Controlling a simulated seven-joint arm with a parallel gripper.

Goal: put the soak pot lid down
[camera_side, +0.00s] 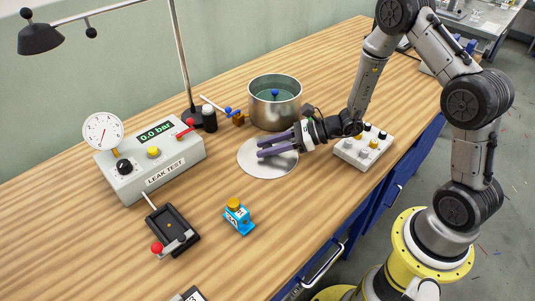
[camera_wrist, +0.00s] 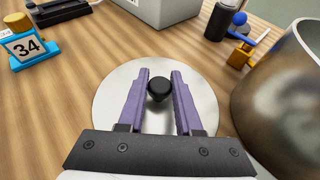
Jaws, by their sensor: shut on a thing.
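The soak pot lid (camera_side: 252,167) is a flat silver disc with a black knob. It lies flat at table level, in front of the pot; I cannot tell whether a thin gap is left beneath it. It also shows in the wrist view (camera_wrist: 115,100), its black knob (camera_wrist: 160,90) between my purple fingers. My gripper (camera_side: 262,147) reaches in from the right, low over the lid, shut on the knob. The soak pot (camera_side: 273,112) is an open steel pot holding liquid and a blue-topped item. Its wall also shows in the wrist view (camera_wrist: 275,100).
A leak test box (camera_side: 150,168) with a gauge stands left. A black fixture with a red knob (camera_side: 172,230) and a blue block marked 34 (camera_side: 238,216) sit in front. A grey block with knobs (camera_side: 362,150) is right. The front table is largely clear.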

